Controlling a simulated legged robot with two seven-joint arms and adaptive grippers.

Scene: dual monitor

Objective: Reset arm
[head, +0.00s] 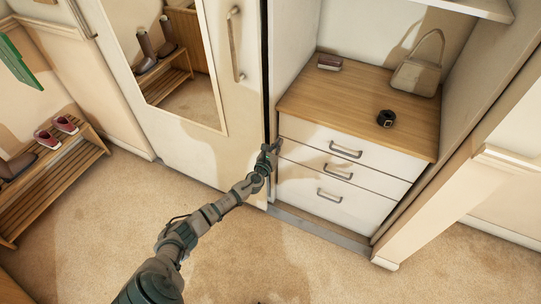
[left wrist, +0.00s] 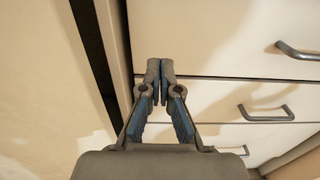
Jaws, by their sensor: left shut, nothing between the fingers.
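My left arm reaches up from the bottom of the head view. Its gripper (head: 272,148) is at the left edge of the white drawer unit (head: 310,128), beside the mirrored wardrobe door (head: 180,135). In the left wrist view the gripper (left wrist: 160,68) has its fingertips together with nothing between them. It is in front of the drawer fronts, left of the handles; whether it touches them I cannot tell. My right gripper is not in view.
The drawers show metal handles (head: 346,150) and look shut. A black round object (head: 386,118), a bag (head: 418,72) and a small box (head: 329,62) sit on the wooden top (head: 350,95). A shoe rack (head: 50,180) stands at left. The carpet (head: 300,260) is clear.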

